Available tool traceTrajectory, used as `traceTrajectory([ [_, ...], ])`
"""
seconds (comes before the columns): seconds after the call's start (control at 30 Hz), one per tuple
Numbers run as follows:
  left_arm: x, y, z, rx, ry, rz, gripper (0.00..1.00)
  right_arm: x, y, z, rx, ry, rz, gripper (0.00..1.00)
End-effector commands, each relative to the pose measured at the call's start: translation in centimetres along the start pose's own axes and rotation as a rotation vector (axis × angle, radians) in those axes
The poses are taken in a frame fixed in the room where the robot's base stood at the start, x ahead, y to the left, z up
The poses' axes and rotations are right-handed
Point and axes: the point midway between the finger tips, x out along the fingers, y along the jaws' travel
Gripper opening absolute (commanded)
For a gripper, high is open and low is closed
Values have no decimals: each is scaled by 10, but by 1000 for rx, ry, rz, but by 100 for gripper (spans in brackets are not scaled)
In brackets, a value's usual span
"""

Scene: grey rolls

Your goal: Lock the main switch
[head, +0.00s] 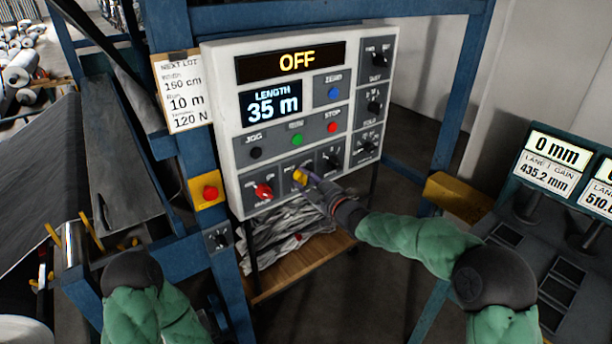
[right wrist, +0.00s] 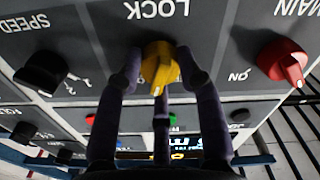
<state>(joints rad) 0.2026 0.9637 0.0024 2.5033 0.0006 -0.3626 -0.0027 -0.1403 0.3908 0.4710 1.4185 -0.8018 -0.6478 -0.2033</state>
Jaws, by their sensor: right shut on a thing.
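The grey control panel (head: 222,80) stands upright on a blue frame, and its top display reads OFF. The red MAIN knob (head: 263,191) is at the panel's lower left; its white mark points away from the ON label in the right wrist view (right wrist: 288,65). The yellow LOCK knob (head: 299,175) sits just right of it. My right gripper (head: 306,176) is shut on the LOCK knob, its purple fingers around it in the right wrist view (right wrist: 160,68). The knob's white mark points toward the bottom of that view. My left gripper is out of view.
The black SPEED knob (right wrist: 42,72) is close beside the gripper. Black, green and red buttons (head: 297,139) sit above the LOCK knob. A red button on a yellow box (head: 209,192) is on the left post. A paper note (head: 183,95) hangs there.

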Motion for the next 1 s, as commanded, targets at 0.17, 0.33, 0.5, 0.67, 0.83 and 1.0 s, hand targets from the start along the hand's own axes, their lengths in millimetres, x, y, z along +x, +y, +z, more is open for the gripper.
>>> traceTrajectory([
  [0.17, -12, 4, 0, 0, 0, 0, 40, 0, 0, -1, 161, -2, -1, 5],
  [0.33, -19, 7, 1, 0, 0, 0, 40, 0, 0, 0, 296, -3, -1, 5],
  [0.5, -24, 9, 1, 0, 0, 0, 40, 0, 0, 0, 402, -2, 0, 4],
  [0.67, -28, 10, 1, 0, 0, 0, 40, 0, 0, 1, 470, -2, 0, 4],
  [0.83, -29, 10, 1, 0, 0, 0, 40, 0, -1, 1, 510, -2, 0, 5],
  [1.0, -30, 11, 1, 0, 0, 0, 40, 0, -1, 1, 525, -2, 0, 5],
])
